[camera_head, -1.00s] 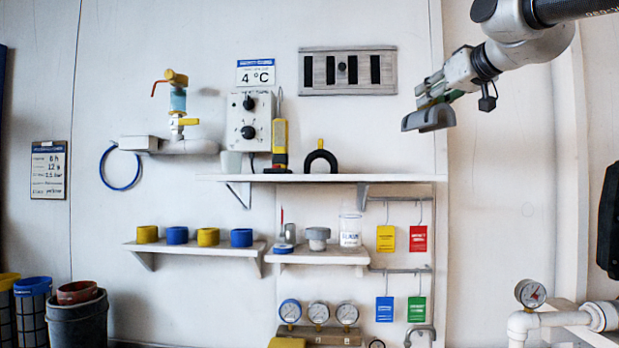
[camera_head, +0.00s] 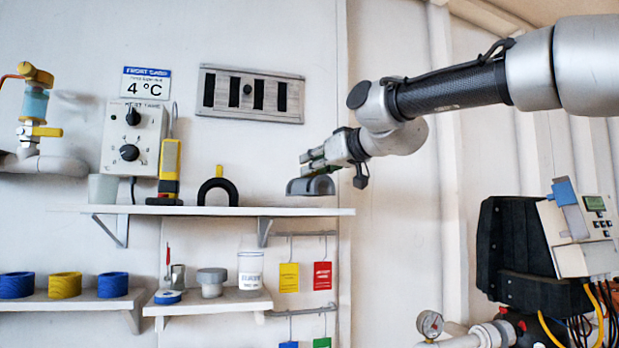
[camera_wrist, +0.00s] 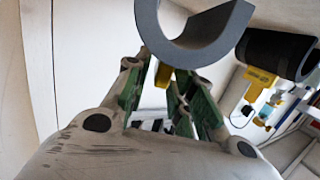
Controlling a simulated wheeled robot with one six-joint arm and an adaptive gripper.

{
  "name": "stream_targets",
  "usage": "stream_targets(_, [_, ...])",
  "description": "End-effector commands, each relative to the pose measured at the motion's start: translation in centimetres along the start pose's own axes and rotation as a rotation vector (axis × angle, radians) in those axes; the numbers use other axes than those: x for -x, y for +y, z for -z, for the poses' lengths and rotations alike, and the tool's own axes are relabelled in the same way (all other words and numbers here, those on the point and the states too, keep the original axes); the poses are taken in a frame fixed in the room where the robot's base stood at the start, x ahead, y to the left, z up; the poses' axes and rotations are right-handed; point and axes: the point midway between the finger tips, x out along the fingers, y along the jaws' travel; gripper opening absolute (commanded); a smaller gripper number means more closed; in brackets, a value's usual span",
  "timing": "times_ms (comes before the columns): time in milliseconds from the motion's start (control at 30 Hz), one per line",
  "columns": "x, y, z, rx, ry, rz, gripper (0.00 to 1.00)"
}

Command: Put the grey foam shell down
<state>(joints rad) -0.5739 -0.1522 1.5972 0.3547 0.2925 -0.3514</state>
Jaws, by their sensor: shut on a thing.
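The grey foam shell (camera_head: 311,186) is a half-round arch, held with its hollow side down in the head view. It hangs just above the right end of the upper white shelf (camera_head: 150,210); a small gap shows beneath it. My gripper (camera_head: 316,163) is above the shell and shut on it. In the wrist view the shell (camera_wrist: 190,48) is a grey arc beyond the fingertips. A yellow tab (camera_wrist: 163,75) shows between the green fingers of my gripper (camera_wrist: 160,86).
A black arch with a yellow tab (camera_head: 217,189) stands on the upper shelf, left of the shell. Bare shelf lies between them. A yellow-black device (camera_head: 169,172) and a grey cup (camera_head: 102,189) are further left. Red and yellow tags (camera_head: 322,275) hang below.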

Motion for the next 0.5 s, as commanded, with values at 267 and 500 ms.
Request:
stream_targets(267, [-0.4,0.0,-2.5,0.000,0.001,-0.001,0.01])
stream_targets(500, [-0.4,0.0,-2.6,0.000,0.000,0.000,0.01])
